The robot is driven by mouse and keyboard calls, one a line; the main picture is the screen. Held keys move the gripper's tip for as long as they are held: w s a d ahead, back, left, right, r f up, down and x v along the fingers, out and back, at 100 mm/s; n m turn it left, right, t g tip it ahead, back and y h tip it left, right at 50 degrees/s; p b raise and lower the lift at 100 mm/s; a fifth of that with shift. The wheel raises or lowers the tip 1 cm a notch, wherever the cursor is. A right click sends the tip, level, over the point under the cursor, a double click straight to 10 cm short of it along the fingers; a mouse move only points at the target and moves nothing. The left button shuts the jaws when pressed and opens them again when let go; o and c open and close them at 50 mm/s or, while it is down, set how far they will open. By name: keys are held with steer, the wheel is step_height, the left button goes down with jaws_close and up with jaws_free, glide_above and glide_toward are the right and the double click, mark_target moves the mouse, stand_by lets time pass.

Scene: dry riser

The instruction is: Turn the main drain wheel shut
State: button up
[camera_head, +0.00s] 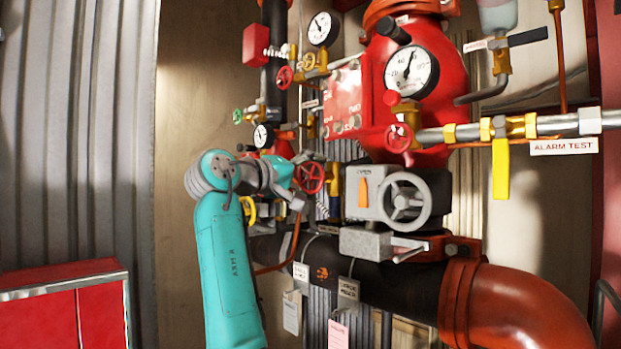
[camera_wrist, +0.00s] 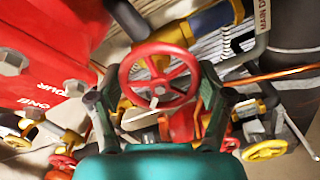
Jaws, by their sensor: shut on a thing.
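The main drain wheel is a red spoked handwheel (camera_wrist: 160,51), in the middle of the wrist view on a brass valve body. A tag reading "MAIN D…" (camera_wrist: 262,14) hangs at the upper right there. In the head view the red wheel (camera_head: 311,178) is left of the grey gear box. My gripper (camera_wrist: 160,99) has a dark finger on each side of the wheel's rim and is shut on it. In the head view my gripper (camera_head: 296,186) is at the wheel, partly hidden by my wrist.
A large grey handwheel (camera_head: 404,200) is just right of the drain wheel. A yellow wheel (camera_head: 248,210) is close below my wrist. A black pipe (camera_head: 385,285) with hanging tags runs underneath. Gauges and smaller red valves crowd above. A red cabinet (camera_head: 65,310) stands at lower left.

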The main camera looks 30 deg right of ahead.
steer(key=m, duration=0.5)
steer(key=shift+m, duration=0.3)
steer(key=m, duration=1.2)
steer(key=shift+m, duration=0.3)
steer(key=m, duration=0.5)
steer(key=shift+f+m, duration=0.1)
steer(key=shift+m, duration=0.2)
steer(key=o, duration=1.1)
steer(key=shift+s, duration=0.1)
steer(key=a, duration=0.4)
steer(key=s+a, duration=0.1)
steer(key=a, duration=0.2)
steer(key=s+a, duration=0.1)
steer(key=a, duration=0.3)
steer(key=shift+s+a, duration=0.1)
steer(key=shift+a, duration=0.25)
